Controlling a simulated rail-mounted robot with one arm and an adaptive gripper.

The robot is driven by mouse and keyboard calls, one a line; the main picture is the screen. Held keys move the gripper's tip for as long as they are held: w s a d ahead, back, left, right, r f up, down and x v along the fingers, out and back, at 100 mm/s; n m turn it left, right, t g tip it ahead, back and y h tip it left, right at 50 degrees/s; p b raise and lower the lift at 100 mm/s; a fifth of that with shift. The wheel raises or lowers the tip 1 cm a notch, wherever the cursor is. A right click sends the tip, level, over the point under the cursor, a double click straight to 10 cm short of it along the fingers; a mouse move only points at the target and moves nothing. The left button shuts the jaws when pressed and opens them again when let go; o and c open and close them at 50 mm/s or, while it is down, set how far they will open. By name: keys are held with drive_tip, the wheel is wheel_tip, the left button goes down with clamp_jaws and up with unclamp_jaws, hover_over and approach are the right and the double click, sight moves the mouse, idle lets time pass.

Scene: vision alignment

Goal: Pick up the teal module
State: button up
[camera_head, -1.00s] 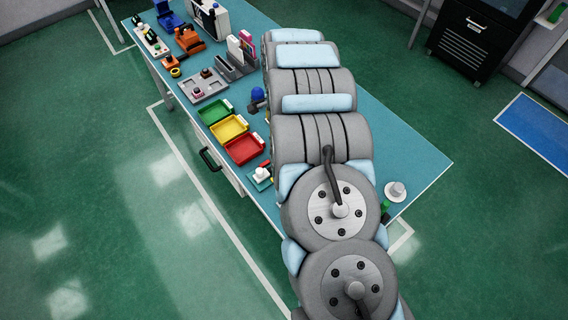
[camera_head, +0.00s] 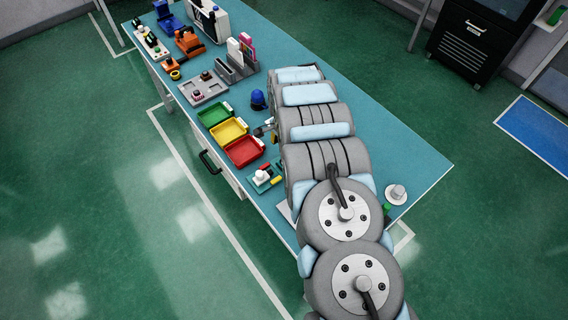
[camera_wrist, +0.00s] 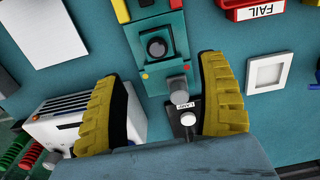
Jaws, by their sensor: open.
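My gripper (camera_wrist: 163,70) has two yellow ribbed fingers spread wide, one on each side of the module's lower end. They are apart from it, and nothing is between them in a grip. A grey-white cylinder (camera_wrist: 180,96) and a small black labelled plate lie just below the module. In the head view my arm hides most of my gripper, and I cannot make out the module clearly.
A red FAIL bin (camera_wrist: 252,10) and a white square frame (camera_wrist: 268,73) are to the right. A white vented box (camera_wrist: 72,125) is close by the left finger. A white sheet (camera_wrist: 47,32) lies at upper left. The bench's right part (camera_head: 400,150) is mostly clear.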

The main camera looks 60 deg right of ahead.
drive_tip(key=shift+f, duration=1.45)
drive_tip(key=shift+f, duration=0.1)
drive_tip(key=shift+s+a+f, duration=0.1)
drive_tip(key=shift+a+f, duration=0.05)
drive_tip(key=shift+f, duration=1.1)
drive_tip(key=shift+a+f, duration=0.1)
drive_tip(key=shift+f, duration=1.1)
drive_tip(key=c, duration=1.3)
